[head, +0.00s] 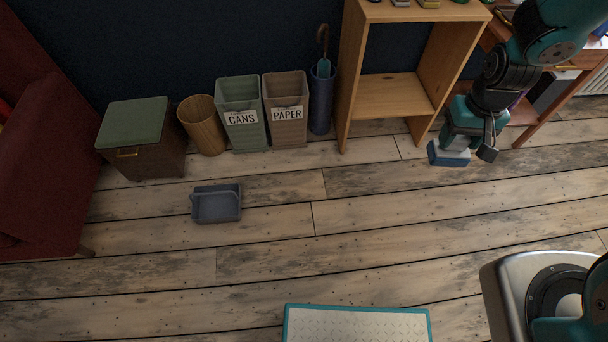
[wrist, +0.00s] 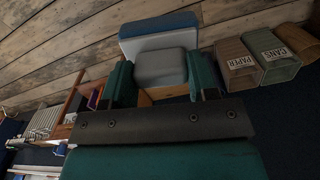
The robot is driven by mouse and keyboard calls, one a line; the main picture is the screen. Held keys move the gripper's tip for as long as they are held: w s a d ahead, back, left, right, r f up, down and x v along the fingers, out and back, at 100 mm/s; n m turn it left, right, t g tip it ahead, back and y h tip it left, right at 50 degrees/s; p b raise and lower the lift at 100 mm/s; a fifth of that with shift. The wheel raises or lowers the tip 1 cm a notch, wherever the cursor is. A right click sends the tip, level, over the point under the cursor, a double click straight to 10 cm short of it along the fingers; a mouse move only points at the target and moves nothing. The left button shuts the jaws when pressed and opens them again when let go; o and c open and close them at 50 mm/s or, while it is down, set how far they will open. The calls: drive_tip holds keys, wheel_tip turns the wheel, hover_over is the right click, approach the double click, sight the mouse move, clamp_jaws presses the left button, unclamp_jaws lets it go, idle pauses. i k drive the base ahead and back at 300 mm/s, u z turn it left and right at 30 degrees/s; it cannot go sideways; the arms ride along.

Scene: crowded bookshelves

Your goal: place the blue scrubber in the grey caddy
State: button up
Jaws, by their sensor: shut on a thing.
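The blue scrubber (head: 448,154) has a blue base and a grey upper block. My gripper (head: 468,142) is shut on it, at the right of the head view, in front of the wooden bookshelf. In the wrist view the scrubber (wrist: 160,58) sits between the two teal fingers of my gripper (wrist: 160,80), with its grey block between them and its blue base beyond. The grey caddy (head: 216,204) is an open tray with a handle, standing on the floor left of centre, well to the left of my gripper.
A CANS bin (head: 240,112), a PAPER bin (head: 286,108), a wicker basket (head: 203,124) and an umbrella stand (head: 321,100) line the wall behind the caddy. The wooden bookshelf (head: 392,95) stands left of my arm. The floor between the scrubber and the caddy is clear.

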sight(219, 215)
drive_tip(key=u, duration=0.95)
drive_tip(key=i, duration=0.9)
drive_tip(key=u, duration=1.05)
drive_tip(key=i, duration=0.2)
drive_tip(key=u, duration=0.05)
